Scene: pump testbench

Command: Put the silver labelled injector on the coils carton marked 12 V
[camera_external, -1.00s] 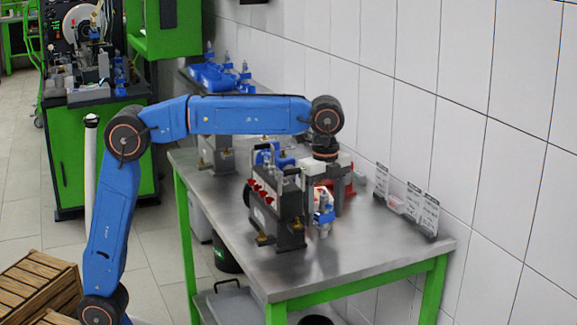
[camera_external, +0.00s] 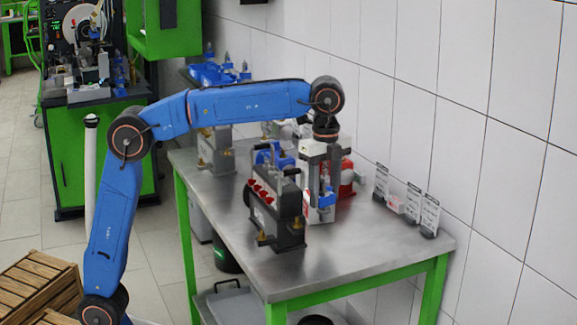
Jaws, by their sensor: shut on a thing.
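My gripper (camera_external: 325,185) points down above the right part of the steel table, behind the test unit with red knobs. It is shut on a slim injector with a blue part (camera_external: 327,199), which hangs upright. Its silver body is mostly hidden by the jaws, and no label can be read.
The test unit with red knobs (camera_external: 277,212) stands left of my gripper. A red device (camera_external: 347,178) is close behind it. Upright white cards (camera_external: 430,215) line the wall side. The front right tabletop (camera_external: 365,250) is clear.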

